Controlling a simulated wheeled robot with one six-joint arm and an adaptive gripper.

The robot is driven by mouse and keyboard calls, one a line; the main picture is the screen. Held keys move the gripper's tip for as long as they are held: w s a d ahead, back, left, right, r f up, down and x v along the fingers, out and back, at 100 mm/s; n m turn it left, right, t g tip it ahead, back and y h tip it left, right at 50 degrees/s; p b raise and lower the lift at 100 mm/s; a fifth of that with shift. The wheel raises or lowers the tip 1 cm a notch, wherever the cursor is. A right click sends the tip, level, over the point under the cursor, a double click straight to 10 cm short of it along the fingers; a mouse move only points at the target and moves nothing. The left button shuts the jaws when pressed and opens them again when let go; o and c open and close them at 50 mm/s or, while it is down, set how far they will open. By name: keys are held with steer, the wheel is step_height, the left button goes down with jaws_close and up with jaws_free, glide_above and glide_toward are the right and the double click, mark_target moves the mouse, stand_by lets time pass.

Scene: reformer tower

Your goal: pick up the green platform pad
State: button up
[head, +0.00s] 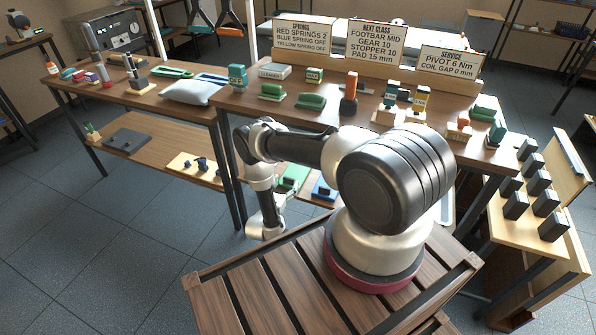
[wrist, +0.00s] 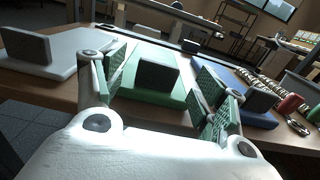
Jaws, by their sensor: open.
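The green platform pad (wrist: 150,97) is a flat green base with a dark upright block (wrist: 157,72) on it. It lies in the middle of the wrist view, on a wooden surface. My gripper (wrist: 163,84) is open, with one finger on each side of the dark block; I cannot tell if either finger touches the pad. In the head view, the green pad (head: 295,174) shows partly on a low shelf behind my arm. My gripper cannot be made out there.
A pale pad (wrist: 35,62) with a dark block sits left of the green one. A blue pad (wrist: 240,105) with a dark block sits to the right. In the head view, the workbench top (head: 240,103) above the shelf carries several parts and signs.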

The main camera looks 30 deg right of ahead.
mark_target(288, 180)
steer(key=x, duration=0.4)
steer(key=shift+w+d+f, duration=0.1)
steer(key=shift+w+f, duration=0.05)
steer(key=c, duration=1.2)
